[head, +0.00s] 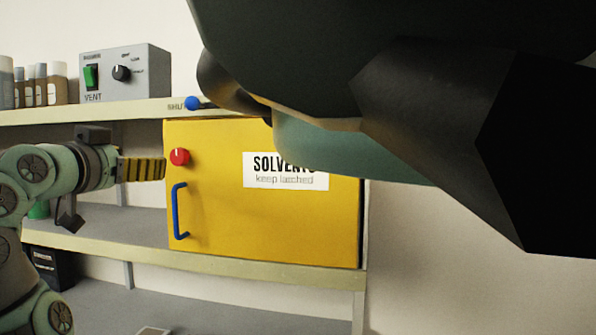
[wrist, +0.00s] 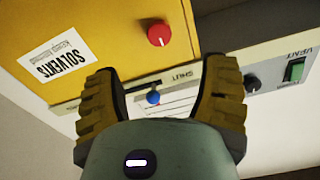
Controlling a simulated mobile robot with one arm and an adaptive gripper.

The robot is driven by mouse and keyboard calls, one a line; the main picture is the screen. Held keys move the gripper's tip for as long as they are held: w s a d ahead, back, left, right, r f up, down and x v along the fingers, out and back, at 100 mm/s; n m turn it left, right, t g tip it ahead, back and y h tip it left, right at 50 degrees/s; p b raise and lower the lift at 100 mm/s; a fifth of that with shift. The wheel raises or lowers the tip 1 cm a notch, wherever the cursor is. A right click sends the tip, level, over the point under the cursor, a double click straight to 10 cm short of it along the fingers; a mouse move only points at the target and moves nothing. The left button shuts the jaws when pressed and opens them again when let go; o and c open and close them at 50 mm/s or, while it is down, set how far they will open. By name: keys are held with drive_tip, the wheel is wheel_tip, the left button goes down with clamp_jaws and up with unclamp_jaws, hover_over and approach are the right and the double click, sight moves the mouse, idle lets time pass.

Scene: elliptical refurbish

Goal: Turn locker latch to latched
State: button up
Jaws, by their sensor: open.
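The yellow locker (head: 215,225) stands on the shelf with its door closed. Its label (head: 285,171) reads "SOLVENTS keep latched". A red round knob (head: 180,156) with a white mark, apparently the latch, sits at the door's upper left, above a blue handle (head: 177,210). My gripper (head: 163,168) is just left of the locker, about level with the red knob. In the wrist view my gripper (wrist: 161,72) is open and empty, with a finger on each side. The red knob (wrist: 159,34) lies beyond the fingertips, apparently untouched, its white mark visible.
A blue ball knob (head: 193,103) beside the word "SHUT" is on the shelf edge above the locker. It shows between my fingers in the wrist view (wrist: 153,97). A grey VENT box (head: 125,75) and bottles (head: 40,85) stand on the upper shelf.

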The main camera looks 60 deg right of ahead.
sight(177, 157)
drive_tip(key=p+x, duration=0.7)
drive_tip(key=x, duration=0.3)
drive_tip(key=shift+d+r, duration=0.15)
drive_tip(key=shift+d, duration=0.3)
drive_tip(key=shift+w+d, duration=0.2)
drive_tip(key=shift+d, duration=0.15)
drive_tip(key=c, duration=1.2)
